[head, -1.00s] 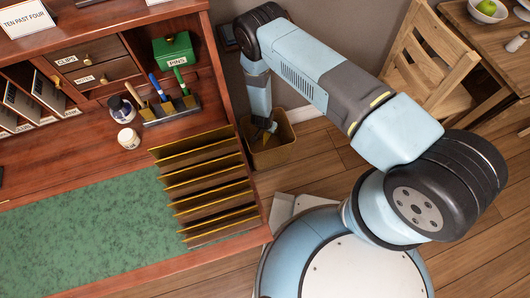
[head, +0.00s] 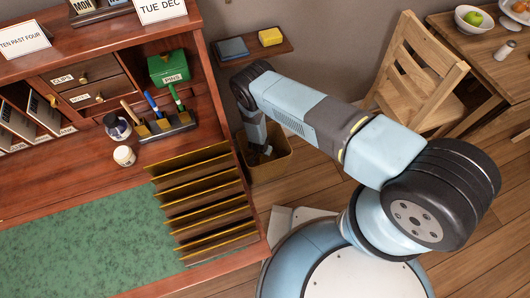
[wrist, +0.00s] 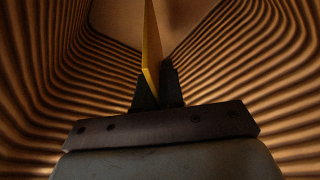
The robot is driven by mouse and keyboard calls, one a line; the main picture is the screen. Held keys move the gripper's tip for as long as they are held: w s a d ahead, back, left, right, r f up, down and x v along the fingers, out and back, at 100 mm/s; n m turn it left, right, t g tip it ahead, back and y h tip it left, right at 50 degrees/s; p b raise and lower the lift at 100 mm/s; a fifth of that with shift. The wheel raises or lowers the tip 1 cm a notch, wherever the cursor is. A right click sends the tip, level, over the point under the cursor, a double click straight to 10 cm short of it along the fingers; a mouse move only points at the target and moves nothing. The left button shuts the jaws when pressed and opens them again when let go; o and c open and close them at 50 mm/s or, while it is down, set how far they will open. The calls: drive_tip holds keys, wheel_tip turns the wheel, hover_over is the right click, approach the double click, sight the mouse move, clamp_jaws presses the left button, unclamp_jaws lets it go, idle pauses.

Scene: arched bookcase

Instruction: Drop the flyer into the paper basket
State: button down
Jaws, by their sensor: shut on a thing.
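The paper basket (head: 282,166) stands on the floor to the right of the desk, brownish yellow with its mouth up. My gripper (head: 262,150) reaches down into its mouth in the head view. In the wrist view the basket's ribbed walls (wrist: 60,85) rise on both sides of my gripper (wrist: 158,90). My gripper is shut on the flyer (wrist: 152,45), a thin yellow sheet seen nearly edge-on between the fingers. The flyer cannot be made out in the head view.
The desk's side and its sorter of upright slots (head: 205,200) stand close left of the basket. A small wall shelf (head: 255,50) with a blue and a yellow item is behind my arm. A wooden chair (head: 415,75) stands to the right.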

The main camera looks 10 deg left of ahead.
drive_tip(key=shift+f, duration=0.65)
drive_tip(key=c, duration=1.3)
unclamp_jaws()
drive_tip(key=shift+o, duration=0.2)
drive_tip(key=shift+r, duration=0.1)
drive_tip(key=shift+v, duration=4.25)
drive_tip(key=shift+w, duration=0.1)
